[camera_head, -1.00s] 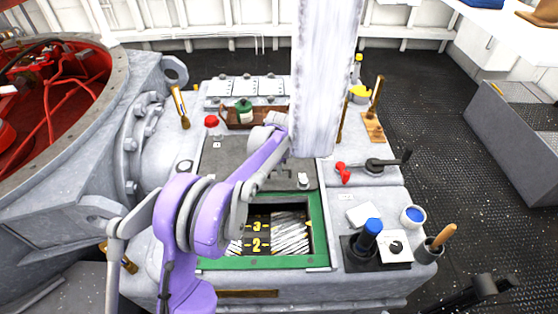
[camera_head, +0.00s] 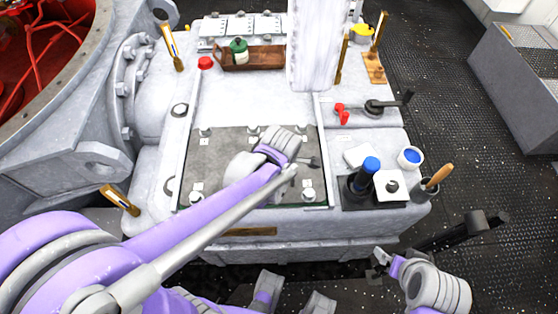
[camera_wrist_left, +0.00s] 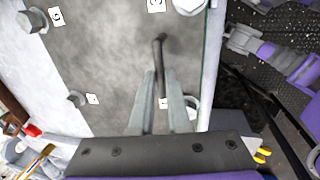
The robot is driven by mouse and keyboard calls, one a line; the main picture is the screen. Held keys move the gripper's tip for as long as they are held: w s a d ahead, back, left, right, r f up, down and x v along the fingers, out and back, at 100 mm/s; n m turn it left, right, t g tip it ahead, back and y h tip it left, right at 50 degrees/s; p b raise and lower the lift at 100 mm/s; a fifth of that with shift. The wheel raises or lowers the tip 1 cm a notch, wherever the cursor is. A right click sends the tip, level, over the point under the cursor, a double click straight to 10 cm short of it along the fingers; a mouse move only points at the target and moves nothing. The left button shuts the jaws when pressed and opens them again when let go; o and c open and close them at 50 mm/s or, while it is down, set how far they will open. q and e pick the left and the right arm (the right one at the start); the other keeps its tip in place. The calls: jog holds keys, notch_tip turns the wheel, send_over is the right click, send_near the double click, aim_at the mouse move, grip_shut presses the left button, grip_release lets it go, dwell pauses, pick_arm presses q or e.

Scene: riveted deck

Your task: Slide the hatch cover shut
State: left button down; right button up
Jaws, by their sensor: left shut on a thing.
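The hatch cover (camera_head: 225,158) is a flat grey plate with bolts and small white labels, lying over the front part of the console top. It hides the opening; only a thin dark green line of the frame shows at its front edge. My left gripper (camera_head: 308,162) is over the cover's right part. In the left wrist view its fingers (camera_wrist_left: 160,95) are shut on a thin dark upright handle (camera_wrist_left: 160,50) on the cover (camera_wrist_left: 110,60).
A brown tray (camera_head: 262,63) with a green bottle stands behind. The surface behind the cover is clear.

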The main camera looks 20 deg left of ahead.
pick_arm(q)
jog(key=shift+s+d, duration=0.15)
jog(key=shift+s, duration=0.15)
jog(key=c, duration=0.9)
grip_release()
jog(key=shift+s, duration=0.15)
jog(key=shift+r, duration=0.2)
jog(key=r, duration=0.3)
jog(key=s+r+p, duration=0.1)
jog(key=r, duration=0.3)
jog(key=d+r+p, duration=0.1)
jog(key=r, duration=0.2)
jog(key=shift+s+r, duration=0.15)
jog(key=shift+s, duration=0.2)
